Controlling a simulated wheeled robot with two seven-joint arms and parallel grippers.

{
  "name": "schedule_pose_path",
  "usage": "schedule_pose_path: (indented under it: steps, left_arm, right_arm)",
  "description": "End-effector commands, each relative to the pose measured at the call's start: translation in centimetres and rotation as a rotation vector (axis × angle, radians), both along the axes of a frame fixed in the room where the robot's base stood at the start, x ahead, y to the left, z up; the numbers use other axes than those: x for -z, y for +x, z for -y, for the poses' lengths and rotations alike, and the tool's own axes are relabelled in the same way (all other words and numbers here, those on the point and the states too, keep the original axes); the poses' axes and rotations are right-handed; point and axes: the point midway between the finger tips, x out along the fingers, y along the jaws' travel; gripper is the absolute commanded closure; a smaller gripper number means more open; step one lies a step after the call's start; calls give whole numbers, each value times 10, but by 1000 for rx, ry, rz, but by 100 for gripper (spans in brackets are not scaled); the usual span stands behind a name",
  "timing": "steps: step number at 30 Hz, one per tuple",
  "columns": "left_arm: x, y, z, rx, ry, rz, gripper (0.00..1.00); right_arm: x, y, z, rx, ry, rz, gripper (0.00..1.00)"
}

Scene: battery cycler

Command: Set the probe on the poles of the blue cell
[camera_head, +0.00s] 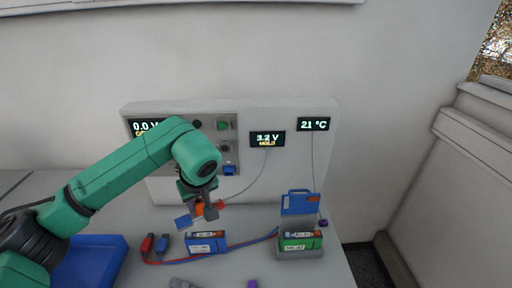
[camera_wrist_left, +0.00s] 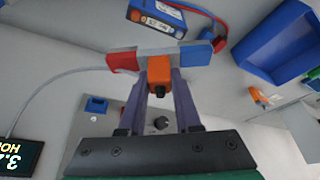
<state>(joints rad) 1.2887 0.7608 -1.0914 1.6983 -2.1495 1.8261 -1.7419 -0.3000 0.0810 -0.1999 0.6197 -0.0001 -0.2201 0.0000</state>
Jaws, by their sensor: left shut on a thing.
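The blue cell (camera_head: 205,243) lies on the table in the head view, with an orange strip on top and a white label. It also shows at the top of the left wrist view (camera_wrist_left: 157,17). My left gripper (camera_head: 203,207) is shut on the orange grip of the probe (camera_wrist_left: 158,70). The probe is a bar with a red end (camera_wrist_left: 123,61) and a blue end (camera_wrist_left: 197,54). In the head view it hangs tilted above and behind the blue cell, apart from it. My right gripper is not in view.
A green cell (camera_head: 300,241) sits in a grey holder under a raised blue part. Red (camera_head: 147,243) and blue (camera_head: 162,243) clips with leads lie left of the blue cell. A blue tray (camera_head: 90,260) is at left. The probe's cable runs to a display (camera_head: 267,139) reading 3.2 V.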

Motion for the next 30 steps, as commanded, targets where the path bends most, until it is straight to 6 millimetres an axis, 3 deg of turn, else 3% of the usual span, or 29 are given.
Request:
schedule_pose_path:
  steps: [5,14,20,30]
  left_arm:
    - [2,0,-1,58,-5,-7,100]
    - [9,6,-7,495,-3,0,100]
    - [21,6,-6,512,-2,1,100]
    - [60,6,-6,510,-2,0,100]
  right_arm:
    - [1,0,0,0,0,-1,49]
    - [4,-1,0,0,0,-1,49]
    - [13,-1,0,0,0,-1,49]
    - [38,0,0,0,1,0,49]
